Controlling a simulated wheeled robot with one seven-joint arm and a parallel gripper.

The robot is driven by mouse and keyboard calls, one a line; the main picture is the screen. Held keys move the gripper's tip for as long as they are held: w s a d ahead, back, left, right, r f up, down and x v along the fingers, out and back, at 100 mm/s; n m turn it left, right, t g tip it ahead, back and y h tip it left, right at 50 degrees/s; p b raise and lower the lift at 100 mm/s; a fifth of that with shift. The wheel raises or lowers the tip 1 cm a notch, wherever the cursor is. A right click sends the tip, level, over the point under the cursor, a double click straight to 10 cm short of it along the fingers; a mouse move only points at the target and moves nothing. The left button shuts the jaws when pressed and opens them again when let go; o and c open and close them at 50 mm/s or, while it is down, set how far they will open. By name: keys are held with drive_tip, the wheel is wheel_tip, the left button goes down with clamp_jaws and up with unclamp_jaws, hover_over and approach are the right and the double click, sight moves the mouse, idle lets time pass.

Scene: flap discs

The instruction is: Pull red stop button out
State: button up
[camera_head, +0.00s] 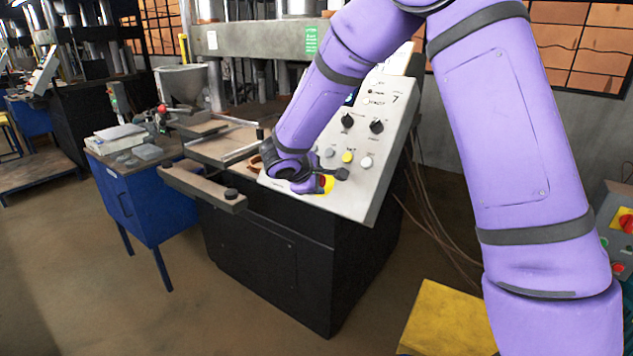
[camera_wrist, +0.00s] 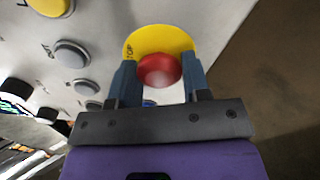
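The red stop button (camera_wrist: 159,70) is a round red mushroom head on a yellow disc (camera_wrist: 160,38) on the light grey control panel (camera_head: 366,205). In the head view the red button (camera_head: 322,182) is mostly hidden by my gripper; the yellow disc (camera_head: 329,184) shows beside it. My gripper (camera_wrist: 160,78) has one blue-grey finger on each side of the button in the wrist view. The fingers stand apart with the red head between them. The fingertips are close to the head's sides; whether they touch it is hard to tell.
A yellow button (camera_head: 347,157), a white button (camera_head: 366,162) and black knobs (camera_head: 376,127) sit above on the panel. A blue cabinet (camera_head: 150,200) stands left. A yellow box (camera_head: 448,318) lies on the floor at right, near another red button on a yellow plate (camera_head: 626,222).

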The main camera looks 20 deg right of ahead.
clamp_jaws()
drive_tip(key=shift+v, duration=0.75)
drive_tip(key=shift+a, duration=0.1)
drive_tip(key=o, duration=0.8)
unclamp_jaws()
drive_tip(key=shift+r, duration=0.1)
drive_tip(key=v, duration=1)
drive_tip(key=shift+s+a+r, duration=0.2)
drive_tip(key=shift+a, duration=0.1)
